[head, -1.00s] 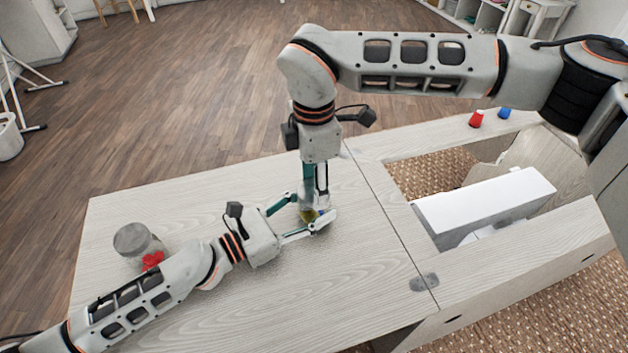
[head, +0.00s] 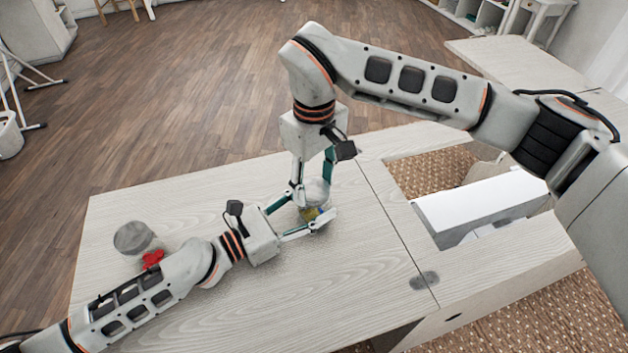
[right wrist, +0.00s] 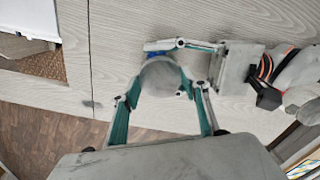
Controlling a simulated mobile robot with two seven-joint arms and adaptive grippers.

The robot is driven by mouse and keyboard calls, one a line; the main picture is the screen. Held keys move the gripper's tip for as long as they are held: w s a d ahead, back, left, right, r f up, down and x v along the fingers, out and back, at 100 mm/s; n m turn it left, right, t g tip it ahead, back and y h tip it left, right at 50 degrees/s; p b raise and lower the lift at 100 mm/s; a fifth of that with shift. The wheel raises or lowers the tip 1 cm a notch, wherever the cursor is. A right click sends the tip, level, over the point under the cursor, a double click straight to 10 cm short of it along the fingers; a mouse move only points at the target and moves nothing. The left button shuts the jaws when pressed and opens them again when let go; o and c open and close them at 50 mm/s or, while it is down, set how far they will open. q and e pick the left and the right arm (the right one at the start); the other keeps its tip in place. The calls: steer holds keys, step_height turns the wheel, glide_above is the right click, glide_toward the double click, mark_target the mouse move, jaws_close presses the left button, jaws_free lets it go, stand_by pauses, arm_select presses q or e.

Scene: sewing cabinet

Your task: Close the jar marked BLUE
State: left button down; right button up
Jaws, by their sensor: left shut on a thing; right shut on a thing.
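A jar (head: 314,214), with yellow and blue showing low on it, stands on the pale wooden cabinet top. My left gripper (head: 314,227) is shut on it from the left. A round grey lid (right wrist: 160,76) sits at the top of the jar, seen from above in the right wrist view. My right gripper (head: 313,188) points down over the jar and is shut on the lid; its fingers (right wrist: 160,88) lie on both sides of the lid. A bit of blue (right wrist: 158,51) shows beyond the lid. No marking is readable, and I cannot tell how tightly the lid sits.
Another jar with a grey lid (head: 133,237) stands at the left of the cabinet top, with a red thing (head: 152,258) beside it, close to my left arm. The open well with a white box (head: 480,205) lies at the right. The cabinet top's front middle is clear.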

steer(key=shift+r, duration=0.1)
steer(key=o, duration=0.7)
steer(key=shift+r, duration=2.2)
steer(key=shift+n, duration=0.3)
steer(key=shift+c, duration=0.3)
